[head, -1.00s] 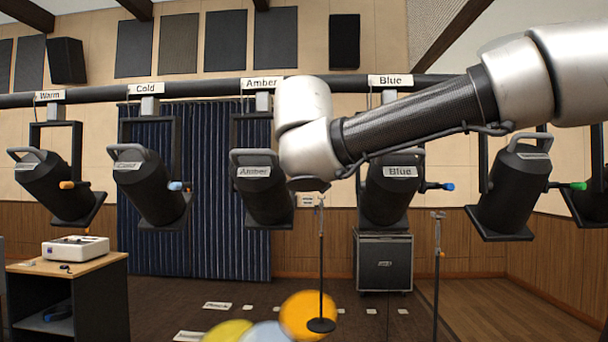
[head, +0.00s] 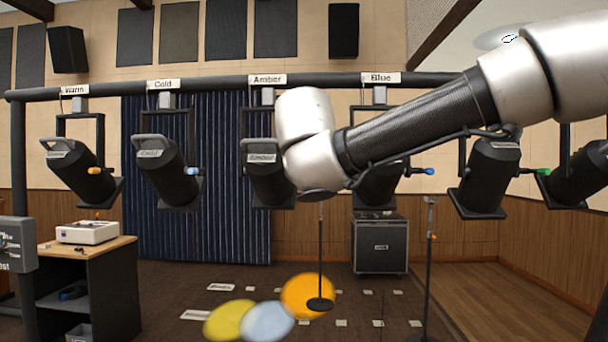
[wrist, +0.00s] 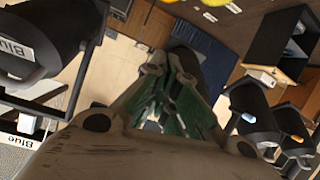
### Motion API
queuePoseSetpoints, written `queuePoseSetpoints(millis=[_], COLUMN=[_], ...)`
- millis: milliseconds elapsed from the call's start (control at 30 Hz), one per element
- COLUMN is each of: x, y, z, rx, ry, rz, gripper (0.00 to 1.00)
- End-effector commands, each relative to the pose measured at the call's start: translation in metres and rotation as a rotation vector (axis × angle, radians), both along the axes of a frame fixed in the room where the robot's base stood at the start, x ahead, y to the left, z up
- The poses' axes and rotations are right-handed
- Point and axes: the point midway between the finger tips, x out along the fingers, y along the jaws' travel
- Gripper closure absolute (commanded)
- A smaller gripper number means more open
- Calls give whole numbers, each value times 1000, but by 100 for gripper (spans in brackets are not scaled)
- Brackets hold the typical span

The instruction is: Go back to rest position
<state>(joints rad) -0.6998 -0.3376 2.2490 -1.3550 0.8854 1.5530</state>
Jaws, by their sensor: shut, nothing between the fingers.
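My gripper (wrist: 172,80) shows in the wrist view with its fingers together and nothing between them. In the head view my arm reaches in from the right, and its bent wrist covers part of the Amber lamp (head: 264,183) and the Blue lamp (head: 378,187); the fingers cannot be made out there. The black Blue lamp also fills the left of the wrist view (wrist: 45,35). The Warm lamp (head: 78,172) and Cold lamp (head: 166,172) hang to the left, with an orange and a light blue knob. No rest position is marked in view.
A dark horizontal pipe (head: 215,86) carries the lamps. A desk (head: 115,249) with a white console (head: 87,232) stands at left, near a grey box (head: 17,244) at the edge. A thin stand (head: 321,250) rises mid-floor; a black case (head: 380,243) stands behind.

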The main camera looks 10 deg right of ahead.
Motion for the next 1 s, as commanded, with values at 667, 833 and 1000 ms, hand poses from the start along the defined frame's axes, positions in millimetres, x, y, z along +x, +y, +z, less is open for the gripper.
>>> queuePoseSetpoints(millis=[667,833,1000], x=[-37,-125,-214], y=[-39,-115,-149], z=[-91,-182,-234], rx=[-369,-286,50], ry=[438,800,888], rz=[201,330,325], gripper=[100,100,100])
